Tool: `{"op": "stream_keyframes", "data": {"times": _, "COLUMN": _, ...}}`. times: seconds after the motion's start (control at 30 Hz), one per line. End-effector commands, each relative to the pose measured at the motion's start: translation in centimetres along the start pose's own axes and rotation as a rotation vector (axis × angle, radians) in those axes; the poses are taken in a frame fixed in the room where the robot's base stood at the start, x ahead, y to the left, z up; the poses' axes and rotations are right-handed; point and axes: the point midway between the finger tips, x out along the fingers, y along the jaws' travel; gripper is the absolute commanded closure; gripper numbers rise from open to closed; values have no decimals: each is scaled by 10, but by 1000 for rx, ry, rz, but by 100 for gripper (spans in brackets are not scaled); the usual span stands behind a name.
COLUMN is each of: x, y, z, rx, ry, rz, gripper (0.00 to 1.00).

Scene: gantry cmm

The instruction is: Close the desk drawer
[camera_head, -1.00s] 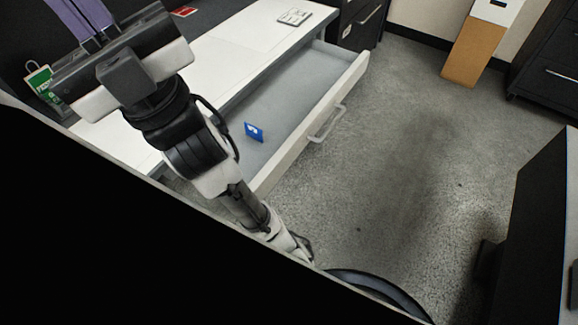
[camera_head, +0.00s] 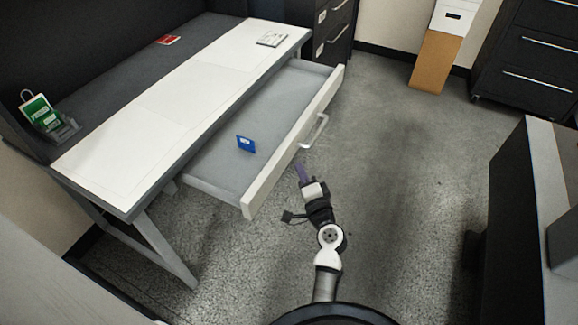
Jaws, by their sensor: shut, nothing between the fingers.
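The desk drawer (camera_head: 296,140) is pulled out of the white-topped desk (camera_head: 165,105), and its grey inside shows. I cannot tell whether the fingertips touch the drawer or the handle.
A green tag holder (camera_head: 42,115), a red card (camera_head: 168,39) and a small pale item (camera_head: 273,40) are on the desk. Black cabinets (camera_head: 535,55) and a cardboard box (camera_head: 436,60) stand at the back. Grey floor is clear right of the drawer.

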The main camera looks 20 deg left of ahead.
Motion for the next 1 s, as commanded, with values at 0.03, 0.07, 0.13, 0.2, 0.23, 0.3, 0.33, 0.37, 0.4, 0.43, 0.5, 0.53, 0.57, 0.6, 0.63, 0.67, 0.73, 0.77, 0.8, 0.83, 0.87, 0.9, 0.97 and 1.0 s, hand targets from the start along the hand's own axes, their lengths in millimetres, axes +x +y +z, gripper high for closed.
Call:
{"op": "stream_keyframes", "data": {"times": 0.03, "x": -18, "y": 25, "z": -3, "rx": 76, "ry": 2, "rz": 31, "gripper": 100}}
{"op": "stream_keyframes", "data": {"times": 0.07, "x": -26, "y": 36, "z": -3, "rx": 114, "ry": 2, "rz": 41, "gripper": 100}}
{"op": "stream_keyframes", "data": {"times": 0.13, "x": -40, "y": 53, "z": -4, "rx": 179, "ry": 4, "rz": 55, "gripper": 100}}
{"op": "stream_keyframes", "data": {"times": 0.2, "x": -47, "y": 61, "z": -6, "rx": 215, "ry": 7, "rz": 60, "gripper": 100}}
{"op": "stream_keyframes", "data": {"times": 0.23, "x": -48, "y": 63, "z": -6, "rx": 224, "ry": 7, "rz": 61, "gripper": 100}}
{"op": "stream_keyframes", "data": {"times": 0.3, "x": -43, "y": 64, "z": -6, "rx": 231, "ry": 7, "rz": 60, "gripper": 100}}
{"op": "stream_keyframes", "data": {"times": 0.33, "x": -40, "y": 63, "z": -6, "rx": 232, "ry": 6, "rz": 60, "gripper": 100}}
{"op": "stream_keyframes", "data": {"times": 0.37, "x": -35, "y": 63, "z": -6, "rx": 232, "ry": 5, "rz": 60, "gripper": 100}}
{"op": "stream_keyframes", "data": {"times": 0.4, "x": -28, "y": 62, "z": -6, "rx": 231, "ry": 4, "rz": 59, "gripper": 100}}
{"op": "stream_keyframes", "data": {"times": 0.43, "x": -22, "y": 62, "z": -6, "rx": 231, "ry": 4, "rz": 59, "gripper": 100}}
{"op": "stream_keyframes", "data": {"times": 0.5, "x": -8, "y": 63, "z": -6, "rx": 229, "ry": 4, "rz": 59, "gripper": 100}}
{"op": "stream_keyframes", "data": {"times": 0.53, "x": -1, "y": 62, "z": -6, "rx": 229, "ry": 4, "rz": 58, "gripper": 100}}
{"op": "stream_keyframes", "data": {"times": 0.57, "x": 6, "y": 63, "z": -6, "rx": 229, "ry": 5, "rz": 59, "gripper": 100}}
{"op": "stream_keyframes", "data": {"times": 0.6, "x": 15, "y": 63, "z": -6, "rx": 230, "ry": 4, "rz": 58, "gripper": 100}}
{"op": "stream_keyframes", "data": {"times": 0.63, "x": 22, "y": 64, "z": -6, "rx": 229, "ry": 4, "rz": 58, "gripper": 100}}
{"op": "stream_keyframes", "data": {"times": 0.67, "x": 28, "y": 64, "z": -6, "rx": 228, "ry": 5, "rz": 58, "gripper": 100}}
{"op": "stream_keyframes", "data": {"times": 0.73, "x": 43, "y": 66, "z": -6, "rx": 229, "ry": 4, "rz": 59, "gripper": 100}}
{"op": "stream_keyframes", "data": {"times": 0.77, "x": 49, "y": 66, "z": -6, "rx": 228, "ry": 5, "rz": 58, "gripper": 100}}
{"op": "stream_keyframes", "data": {"times": 0.8, "x": 55, "y": 66, "z": -4, "rx": 228, "ry": 4, "rz": 59, "gripper": 100}}
{"op": "stream_keyframes", "data": {"times": 0.83, "x": 58, "y": 65, "z": 1, "rx": 229, "ry": 3, "rz": 60, "gripper": 100}}
{"op": "stream_keyframes", "data": {"times": 0.87, "x": 61, "y": 65, "z": 5, "rx": 229, "ry": 4, "rz": 60, "gripper": 100}}
{"op": "stream_keyframes", "data": {"times": 0.9, "x": 65, "y": 64, "z": 9, "rx": 229, "ry": 3, "rz": 60, "gripper": 100}}
{"op": "stream_keyframes", "data": {"times": 0.97, "x": 70, "y": 64, "z": 14, "rx": 227, "ry": 5, "rz": 59, "gripper": 100}}
{"op": "stream_keyframes", "data": {"times": 1.0, "x": 72, "y": 64, "z": 16, "rx": 228, "ry": 4, "rz": 59, "gripper": 100}}
